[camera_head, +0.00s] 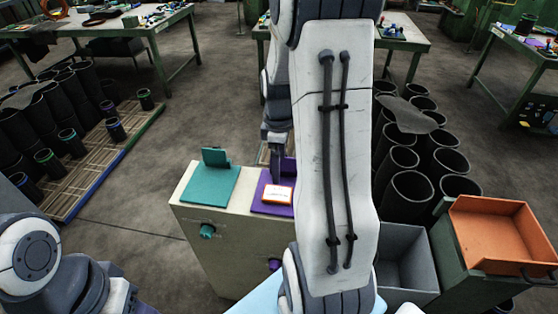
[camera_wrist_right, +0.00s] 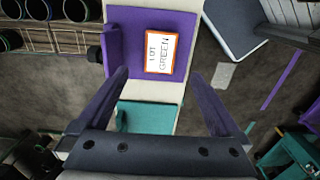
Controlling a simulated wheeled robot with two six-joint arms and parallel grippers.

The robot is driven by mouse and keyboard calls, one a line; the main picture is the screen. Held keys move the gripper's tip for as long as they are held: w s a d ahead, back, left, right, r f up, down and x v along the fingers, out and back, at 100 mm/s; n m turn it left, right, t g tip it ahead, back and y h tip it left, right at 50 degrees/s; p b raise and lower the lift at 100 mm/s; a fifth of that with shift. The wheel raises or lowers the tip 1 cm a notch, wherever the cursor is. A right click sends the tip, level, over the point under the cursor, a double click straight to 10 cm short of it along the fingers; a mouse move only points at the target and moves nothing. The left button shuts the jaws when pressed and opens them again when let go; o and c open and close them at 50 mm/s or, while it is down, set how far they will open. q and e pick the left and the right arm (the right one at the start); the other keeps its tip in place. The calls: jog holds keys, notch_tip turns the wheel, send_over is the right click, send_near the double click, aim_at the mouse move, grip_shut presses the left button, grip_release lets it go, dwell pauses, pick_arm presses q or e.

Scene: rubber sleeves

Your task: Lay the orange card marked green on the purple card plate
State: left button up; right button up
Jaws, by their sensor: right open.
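The orange-edged white card (camera_head: 278,195) lies flat on the purple card plate (camera_head: 262,207) on top of a cream cabinet. In the right wrist view the card (camera_wrist_right: 162,52) reads "LOT GREEN" and lies on the purple plate (camera_wrist_right: 180,22), apart from my gripper. My right gripper (camera_wrist_right: 166,82) is open and empty, with its fingers on either side of the plate's near end. In the head view my right arm hides part of the plate and most of that gripper. My left arm shows at the lower left, but its gripper is out of view.
A teal card plate (camera_head: 210,184) with an upright tab sits left of the purple one on the cabinet (camera_head: 232,250). Black rubber sleeves stand on pallets at left and behind my arm at right. A grey bin (camera_head: 408,262) and an orange tray (camera_head: 500,228) stand at the right.

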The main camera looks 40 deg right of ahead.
jog(key=s+a+r, duration=0.1)
jog(key=a+r, duration=0.1)
jog(key=a, duration=0.6)
jog(key=a+r, duration=0.3)
jog(key=a, duration=0.6)
jog(key=s+a+r+y, duration=0.1)
jog(key=s+a, duration=1.3)
jog(key=s, duration=0.1)
jog(key=shift+s+r+m, duration=0.2)
jog(key=shift+r+m, duration=0.1)
jog(key=shift+m, duration=0.1)
jog(key=shift+c, duration=0.3)
